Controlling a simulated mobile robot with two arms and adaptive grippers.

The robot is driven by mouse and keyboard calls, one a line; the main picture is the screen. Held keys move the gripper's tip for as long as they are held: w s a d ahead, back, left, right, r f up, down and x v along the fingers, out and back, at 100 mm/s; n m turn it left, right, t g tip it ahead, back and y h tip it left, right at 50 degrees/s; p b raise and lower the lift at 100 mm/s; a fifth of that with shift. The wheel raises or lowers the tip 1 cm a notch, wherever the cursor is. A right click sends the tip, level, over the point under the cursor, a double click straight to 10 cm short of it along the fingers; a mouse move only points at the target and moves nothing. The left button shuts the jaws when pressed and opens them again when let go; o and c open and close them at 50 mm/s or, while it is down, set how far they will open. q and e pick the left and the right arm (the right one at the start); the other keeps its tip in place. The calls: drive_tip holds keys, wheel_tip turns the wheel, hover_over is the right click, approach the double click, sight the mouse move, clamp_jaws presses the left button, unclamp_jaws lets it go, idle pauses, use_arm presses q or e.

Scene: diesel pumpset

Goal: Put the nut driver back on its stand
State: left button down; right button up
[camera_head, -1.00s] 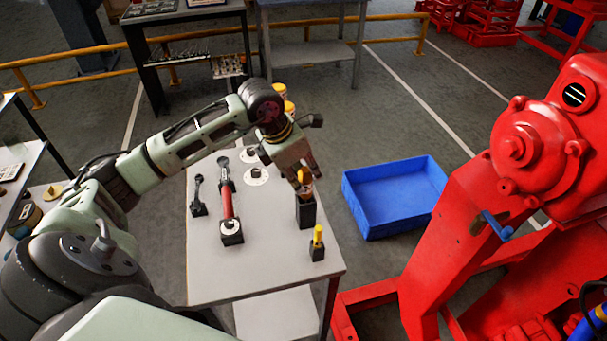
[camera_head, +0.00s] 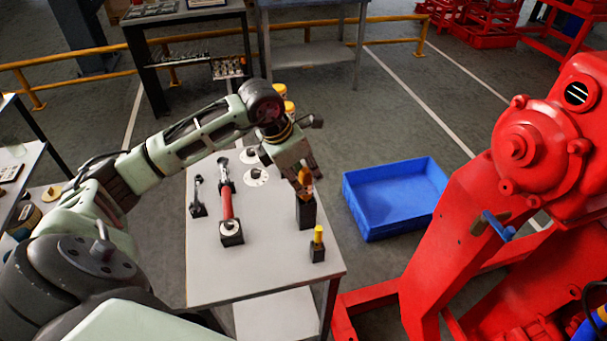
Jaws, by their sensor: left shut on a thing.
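The nut driver with an orange handle (camera_head: 304,181) is held in my left gripper (camera_head: 306,174) above the worktable's right side. My left gripper is shut on the handle, and the fingers partly hide it. A tall black block-shaped stand (camera_head: 306,213) is directly below, and the nut driver's lower end is at its top. I cannot tell how deep the driver sits in the stand. My right gripper is not in view.
The grey worktable (camera_head: 265,275) also holds a small stand with a yellow-handled tool (camera_head: 318,238), a red-handled tool (camera_head: 227,205) and a dark wrench (camera_head: 197,195). A blue crate (camera_head: 385,225) lies on the floor to the right. Red machinery (camera_head: 450,240) stands farther right.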

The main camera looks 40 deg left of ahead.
use_arm(q)
drive_tip(key=shift+f+b, duration=0.75)
drive_tip(key=shift+f, duration=0.1)
drive_tip(key=c, duration=1.4)
unclamp_jaws()
drive_tip(key=v, duration=1.2)
